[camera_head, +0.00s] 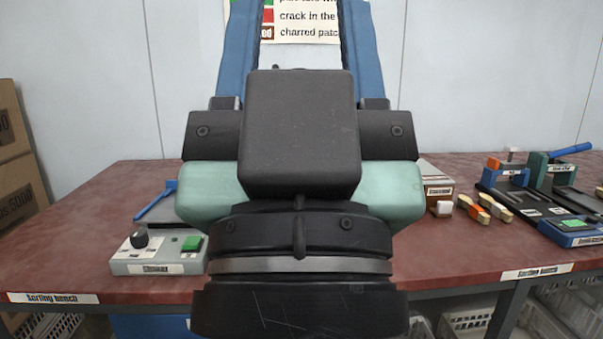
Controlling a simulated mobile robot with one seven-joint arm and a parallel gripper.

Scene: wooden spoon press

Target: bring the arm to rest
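My gripper (302,25) fills the middle of the head view, in front of the bench. Its two blue fingers point up and run past the top edge of the picture, so the tips are out of view. The fingers stand well apart, and the wall sign shows between them with nothing held there. The black and green gripper body and the black wrist below it hide the middle of the sorting bench (130,200).
A grey control box (160,262) with a black knob and a green button stands at left. At right lie several wooden pieces (473,209) and a black tool board (520,205). Cardboard boxes (15,160) stand far left. Crates (470,320) sit under the bench.

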